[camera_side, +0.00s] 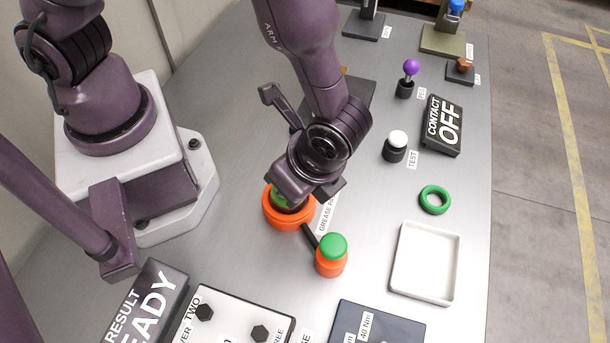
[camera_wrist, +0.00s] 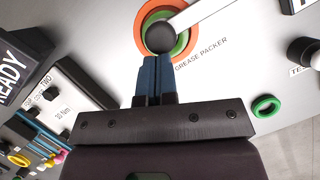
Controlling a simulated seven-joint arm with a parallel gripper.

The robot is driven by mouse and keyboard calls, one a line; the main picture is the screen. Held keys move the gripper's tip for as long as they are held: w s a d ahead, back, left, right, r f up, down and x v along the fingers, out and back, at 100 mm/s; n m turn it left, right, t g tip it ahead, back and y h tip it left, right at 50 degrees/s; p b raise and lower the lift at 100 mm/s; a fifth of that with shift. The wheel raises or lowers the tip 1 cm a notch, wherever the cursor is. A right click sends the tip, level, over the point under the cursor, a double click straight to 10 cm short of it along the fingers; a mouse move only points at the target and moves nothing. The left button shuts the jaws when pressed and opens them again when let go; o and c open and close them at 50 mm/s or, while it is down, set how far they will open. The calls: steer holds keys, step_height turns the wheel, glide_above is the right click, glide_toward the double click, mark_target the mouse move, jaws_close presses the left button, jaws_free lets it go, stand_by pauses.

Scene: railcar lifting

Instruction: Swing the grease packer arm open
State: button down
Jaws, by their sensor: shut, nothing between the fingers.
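The grease packer (camera_side: 275,213) is an orange round body with green inside, below my gripper in the side view. It also shows in the wrist view as an orange and green ring (camera_wrist: 146,20). A dark ball knob (camera_wrist: 160,37) overlaps the ring, and a pale bar (camera_wrist: 207,12) runs from it to the upper right. In the side view a dark bar (camera_side: 311,237) links the body to an orange jar with a green top (camera_side: 331,255). My gripper (camera_wrist: 159,60) is shut and empty, its blue fingertips at the knob's lower edge. I cannot tell whether they touch.
A white tray (camera_side: 398,274), a green ring (camera_side: 447,201) and a white-topped TEST button (camera_side: 397,139) stand to the right. The CONTACT OFF sign (camera_side: 457,128) and a purple knob (camera_side: 411,67) are farther back. The READY display (camera_side: 145,308) is at the front left.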

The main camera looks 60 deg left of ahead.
steer(key=s+m, duration=0.1)
steer(key=s+a+m+t, duration=0.1)
steer(key=shift+a+m, duration=0.2)
steer(key=shift+m, duration=0.1)
steer(key=shift+s+a+m, duration=0.2)
steer(key=shift+a+m, duration=0.1)
steer(key=shift+s+a, duration=0.4)
steer(key=shift+a, duration=0.2)
steer(key=shift+s+a, duration=0.35)
steer(key=shift+a, duration=0.35)
steer(key=shift+s+a, duration=0.15)
steer(key=shift+a, duration=2.5)
